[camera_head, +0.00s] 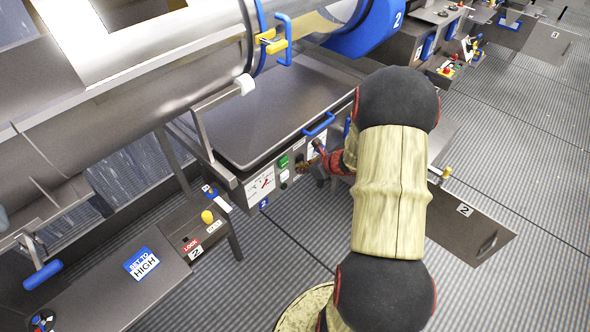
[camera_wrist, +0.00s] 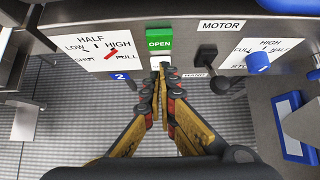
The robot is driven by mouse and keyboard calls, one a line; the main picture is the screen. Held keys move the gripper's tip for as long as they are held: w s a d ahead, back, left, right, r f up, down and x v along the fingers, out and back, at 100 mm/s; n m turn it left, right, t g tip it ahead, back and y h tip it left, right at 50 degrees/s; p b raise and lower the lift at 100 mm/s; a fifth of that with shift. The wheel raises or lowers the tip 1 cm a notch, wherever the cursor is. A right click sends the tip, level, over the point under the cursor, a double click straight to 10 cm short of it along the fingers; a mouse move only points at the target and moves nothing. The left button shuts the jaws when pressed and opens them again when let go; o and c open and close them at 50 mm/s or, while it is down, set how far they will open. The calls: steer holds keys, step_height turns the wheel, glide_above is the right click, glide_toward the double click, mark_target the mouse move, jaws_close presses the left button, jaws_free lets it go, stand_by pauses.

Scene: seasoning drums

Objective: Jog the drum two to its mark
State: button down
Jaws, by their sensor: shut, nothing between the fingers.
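Drum two (camera_head: 150,75) is a large steel cylinder lying aslant at the top left of the head view, with blue rings and a blue end marked 2. A yellow piece (camera_head: 275,42) sits beside a blue handle on it; I cannot tell whether this is the mark. My gripper (camera_wrist: 163,70) is shut and empty in the wrist view, its tips just below a green OPEN plate (camera_wrist: 159,40) on the control panel. A black lever (camera_wrist: 209,56) stands right of the tips under a MOTOR label (camera_wrist: 222,26). Whether the tips touch the panel is unclear.
A dial plate with a red pointer (camera_wrist: 95,45) is left of the tips. A blue knob (camera_wrist: 258,63) is on another plate at the right. A side box with a yellow knob (camera_head: 207,217) and LOCK label stands left of the panel.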

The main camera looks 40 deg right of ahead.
steer(key=p+v, duration=0.1)
steer(key=v, duration=0.6)
steer(key=shift+p, duration=0.4)
steer(key=shift+s, duration=0.1)
stand_by(1.2)
